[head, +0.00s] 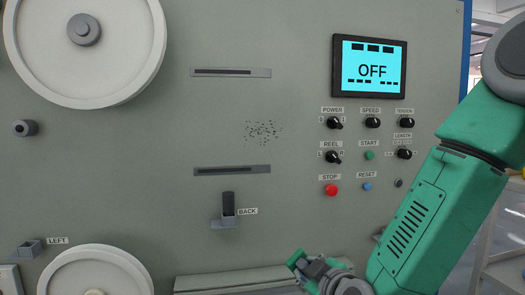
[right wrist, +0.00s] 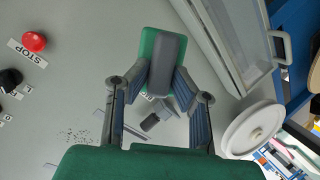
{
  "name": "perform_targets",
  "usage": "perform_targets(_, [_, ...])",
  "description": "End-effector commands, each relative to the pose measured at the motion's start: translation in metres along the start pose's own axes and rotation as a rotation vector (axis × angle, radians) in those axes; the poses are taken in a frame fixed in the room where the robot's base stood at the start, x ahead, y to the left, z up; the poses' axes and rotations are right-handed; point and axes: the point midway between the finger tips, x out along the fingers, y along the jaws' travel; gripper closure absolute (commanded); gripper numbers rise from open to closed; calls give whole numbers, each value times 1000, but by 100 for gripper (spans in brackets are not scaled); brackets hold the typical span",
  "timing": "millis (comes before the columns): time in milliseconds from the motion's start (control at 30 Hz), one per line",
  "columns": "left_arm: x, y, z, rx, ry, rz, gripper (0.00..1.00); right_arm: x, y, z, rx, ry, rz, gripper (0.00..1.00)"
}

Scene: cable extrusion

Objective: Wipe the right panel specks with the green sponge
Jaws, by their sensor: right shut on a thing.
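The dark specks (head: 262,131) form a small cluster on the grey panel (head: 130,190), between two slotted bars in the head view. They also show in the right wrist view (right wrist: 78,135), at the lower left. My right gripper (head: 309,267) is at the bottom of the head view, below and to the right of the specks and apart from them. It is shut on the green sponge (head: 297,259), which has a grey block on it. In the right wrist view the sponge (right wrist: 147,46) sits between the fingertips. My left gripper is not in view.
An OFF screen (head: 370,67), several knobs and a red STOP button (head: 331,190) are right of the specks. A dark handle (head: 228,203) stands in the BACK holder below them. White reels (head: 90,50) are at the left. A ledge (head: 240,280) runs along the bottom.

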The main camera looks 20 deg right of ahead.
Motion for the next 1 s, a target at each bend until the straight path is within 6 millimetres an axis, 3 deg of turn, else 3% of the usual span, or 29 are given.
perform_targets(433, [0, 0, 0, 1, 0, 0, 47, -1, -2, -3, -1, 1, 2, 100])
perform_targets(567, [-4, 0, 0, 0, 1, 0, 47, 0, 3, -16, 54, -5, -2, 100])
perform_targets(733, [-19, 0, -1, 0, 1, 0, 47, 4, 19, -73, 362, -34, -40, 100])
perform_targets(1000, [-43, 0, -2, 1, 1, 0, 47, -5, 58, -192, 1198, 1, -200, 100])
